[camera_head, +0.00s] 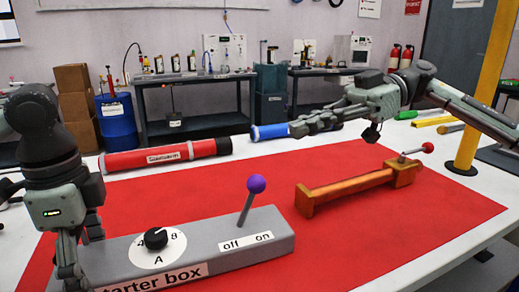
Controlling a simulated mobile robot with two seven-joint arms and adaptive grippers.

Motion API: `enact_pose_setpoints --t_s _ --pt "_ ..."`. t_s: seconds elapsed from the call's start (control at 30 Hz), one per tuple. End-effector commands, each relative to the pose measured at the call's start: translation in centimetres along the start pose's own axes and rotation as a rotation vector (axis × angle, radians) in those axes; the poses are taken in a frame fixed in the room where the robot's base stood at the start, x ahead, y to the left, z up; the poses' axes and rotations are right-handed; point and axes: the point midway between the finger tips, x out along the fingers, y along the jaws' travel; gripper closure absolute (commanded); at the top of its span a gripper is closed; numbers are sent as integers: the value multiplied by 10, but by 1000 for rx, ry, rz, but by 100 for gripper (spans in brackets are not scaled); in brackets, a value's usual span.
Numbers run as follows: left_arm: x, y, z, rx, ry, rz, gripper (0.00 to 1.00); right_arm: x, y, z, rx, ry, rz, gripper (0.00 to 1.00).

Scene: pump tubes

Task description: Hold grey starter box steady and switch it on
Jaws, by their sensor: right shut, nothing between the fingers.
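The grey starter box (205,247) lies on the red mat at the front. It has a black dial (156,238) and a lever with a purple knob (256,184) behind the "off" and "on" labels. The lever leans a little to the right. My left gripper (80,250) points down at the box's left end, with one finger near its front side and one near its back edge; whether they press on it I cannot tell. My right gripper (303,127) is shut and empty, well above and behind the box, by a blue-ended cylinder.
A red tube (165,156) lies at the back left, the blue-ended cylinder (270,132) at the back middle. A yellow post (484,90) stands at the right.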

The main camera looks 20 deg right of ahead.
Motion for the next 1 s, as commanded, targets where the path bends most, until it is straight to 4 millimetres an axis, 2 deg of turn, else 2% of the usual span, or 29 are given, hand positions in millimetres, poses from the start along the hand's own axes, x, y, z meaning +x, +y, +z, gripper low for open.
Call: enact_pose_setpoints --t_s 0.1,0.27,0.7,0.8,1.0 --pt "0 0 0 -1 0 -1 69 0 4 0 118 31 38 100" --pt "0 0 0 -1 0 -1 69 13 5 -1 141 41 43 100" --pt "-1 0 0 -1 0 -1 69 102 9 -5 136 41 41 100" --pt "-1 0 0 -1 0 -1 69 93 8 15 147 37 49 100" --pt "0 0 0 -1 1 -1 69 88 5 31 141 39 47 100"
